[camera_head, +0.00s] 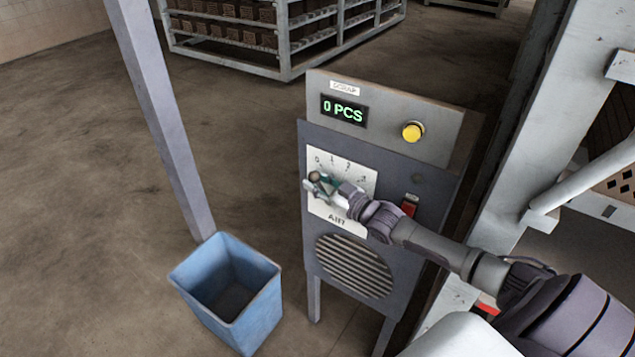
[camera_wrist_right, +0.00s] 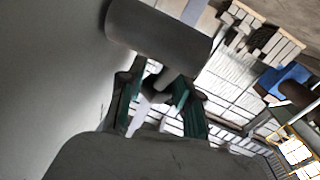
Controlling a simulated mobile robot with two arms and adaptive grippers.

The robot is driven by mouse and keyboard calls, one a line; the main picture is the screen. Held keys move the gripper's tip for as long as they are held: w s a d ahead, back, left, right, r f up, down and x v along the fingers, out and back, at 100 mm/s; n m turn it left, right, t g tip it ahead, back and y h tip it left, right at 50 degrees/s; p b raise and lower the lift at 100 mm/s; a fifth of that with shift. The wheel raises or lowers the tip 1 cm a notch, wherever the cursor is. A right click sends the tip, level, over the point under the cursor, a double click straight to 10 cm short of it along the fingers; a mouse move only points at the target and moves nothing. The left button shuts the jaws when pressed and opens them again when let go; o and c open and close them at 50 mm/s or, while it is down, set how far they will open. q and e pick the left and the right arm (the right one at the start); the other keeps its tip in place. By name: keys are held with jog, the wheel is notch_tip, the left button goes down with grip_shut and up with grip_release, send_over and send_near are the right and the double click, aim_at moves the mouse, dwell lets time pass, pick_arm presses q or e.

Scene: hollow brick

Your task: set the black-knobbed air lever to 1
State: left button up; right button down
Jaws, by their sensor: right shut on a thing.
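The air lever's dark round knob (camera_head: 315,177) shows at the left part of the white AIR dial plate (camera_head: 328,209), just below the 0 mark. The marks run rightward from 0 through 1 and 2 to a last one at the right. My right gripper (camera_head: 322,187) is at the knob, shut on the lever. In the right wrist view a big dark grey cylinder, seemingly the knob (camera_wrist_right: 160,35), lies just beyond the green-padded fingers (camera_wrist_right: 160,95), with a short stem between them. My gripper hides the rest of the lever. My left gripper is not in view.
The grey cabinet carries a display (camera_head: 344,110) reading 0 PCS, a yellow button (camera_head: 413,131), a red switch (camera_head: 409,206) and a round vent (camera_head: 354,264). A blue bin (camera_head: 255,310) stands left of it by a post (camera_head: 165,120). A brick rack (camera_head: 285,40) stands behind.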

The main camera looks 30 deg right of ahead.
jog(key=shift+f+b, duration=0.1)
jog(key=shift+b, duration=0.2)
jog(key=t+b, duration=0.1)
jog(key=b, duration=0.1)
jog(key=s+t+b, duration=0.1)
jog(key=t+b, duration=0.1)
jog(key=b, duration=0.1)
jog(key=t+b, duration=0.1)
jog(key=b, duration=0.1)
jog(key=shift+s+d+r+m+y, duration=0.25)
jog(key=shift+s+d+m+y, duration=0.05)
jog(key=shift+s+m, duration=0.1)
jog(key=shift+s+d+r+t+b, duration=0.1)
jog(key=shift+s+r+t+b, duration=0.15)
jog(key=shift+t+b, duration=0.4)
jog(key=shift+r, duration=0.25)
jog(key=c, duration=1.1)
grip_release()
jog(key=shift+o, duration=0.2)
